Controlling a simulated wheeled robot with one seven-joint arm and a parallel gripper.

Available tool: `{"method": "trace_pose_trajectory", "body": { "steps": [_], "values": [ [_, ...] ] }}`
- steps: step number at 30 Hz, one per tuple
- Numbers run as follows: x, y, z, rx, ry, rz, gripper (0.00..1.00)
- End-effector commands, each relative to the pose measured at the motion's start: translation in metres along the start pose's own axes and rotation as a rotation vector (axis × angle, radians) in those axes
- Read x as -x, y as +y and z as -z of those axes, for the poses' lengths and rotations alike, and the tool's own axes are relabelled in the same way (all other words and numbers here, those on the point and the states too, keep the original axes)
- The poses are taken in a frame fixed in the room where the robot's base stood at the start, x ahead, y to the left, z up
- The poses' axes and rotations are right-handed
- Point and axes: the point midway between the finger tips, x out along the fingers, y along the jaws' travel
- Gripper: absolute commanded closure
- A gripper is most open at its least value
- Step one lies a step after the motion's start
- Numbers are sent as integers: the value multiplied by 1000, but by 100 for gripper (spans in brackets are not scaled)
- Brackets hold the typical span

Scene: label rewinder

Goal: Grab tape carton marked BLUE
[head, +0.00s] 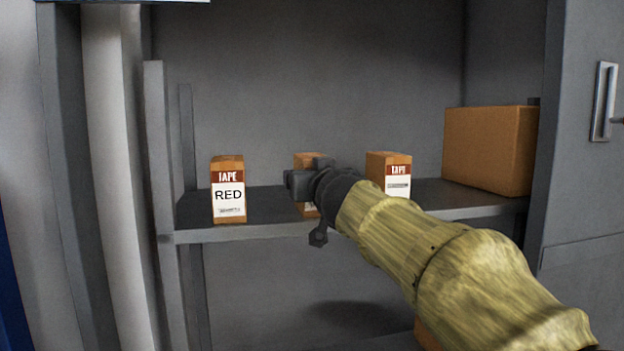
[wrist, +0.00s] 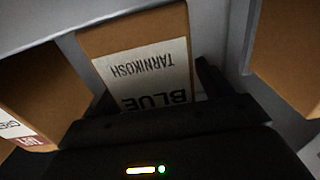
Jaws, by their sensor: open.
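The tape carton marked BLUE (wrist: 135,38) is a brown box with a white label, seen upside down in the wrist view, reading BLUE and TARNIKOSH. My gripper (wrist: 155,88) is open, with a dark finger near each side of this carton's label. I cannot tell whether the fingers touch it. In the head view the middle carton (head: 306,158) stands on the shelf mostly hidden behind my gripper (head: 300,182), its label word covered. A carton marked RED (head: 228,176) stands to the left. Another tape carton (head: 390,165) stands to the right, partly behind my arm.
The grey shelf (head: 270,228) has a post at its left front. A large plain brown box (head: 490,148) stands at the right. In the wrist view, brown boxes flank the BLUE carton at left (wrist: 40,85) and right (wrist: 290,50).

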Motion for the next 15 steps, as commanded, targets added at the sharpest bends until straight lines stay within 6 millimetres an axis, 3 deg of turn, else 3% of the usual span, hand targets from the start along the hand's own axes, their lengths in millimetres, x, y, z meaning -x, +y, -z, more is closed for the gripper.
{"method": "trace_pose_trajectory", "body": {
  "steps": [3, 15],
  "values": [
    [-9, 0, 1, 1, -1, -1, 22],
    [-9, -4, 0, 1, 0, 7, 22]
  ]
}}
